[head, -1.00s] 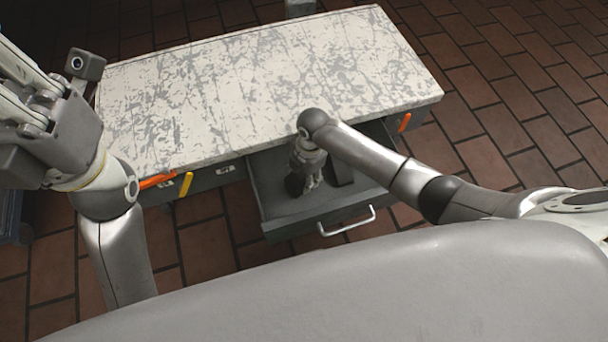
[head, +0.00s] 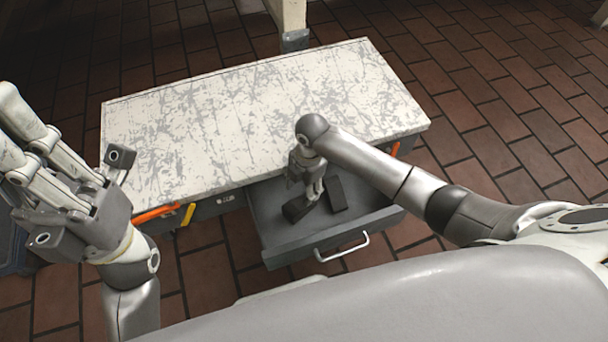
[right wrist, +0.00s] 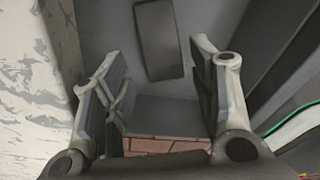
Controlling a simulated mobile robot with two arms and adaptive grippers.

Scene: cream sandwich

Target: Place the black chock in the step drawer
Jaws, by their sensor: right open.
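The step drawer (head: 283,247) is pulled out from the cabinet. Two black chocks lie in it in the head view: a left chock (head: 297,209) and a right chock (head: 337,194). My right gripper (head: 315,194) points down into the drawer between them, close to the left one. In the right wrist view its fingers (right wrist: 160,90) are spread, with one chock (right wrist: 160,40) flat beyond them.
The worn white cabinet top (head: 230,110) is bare. Orange (head: 155,214) and yellow (head: 188,214) handles stick out at the front left. The drawer's metal handle (head: 342,247) faces me. Brick floor surrounds the cabinet.

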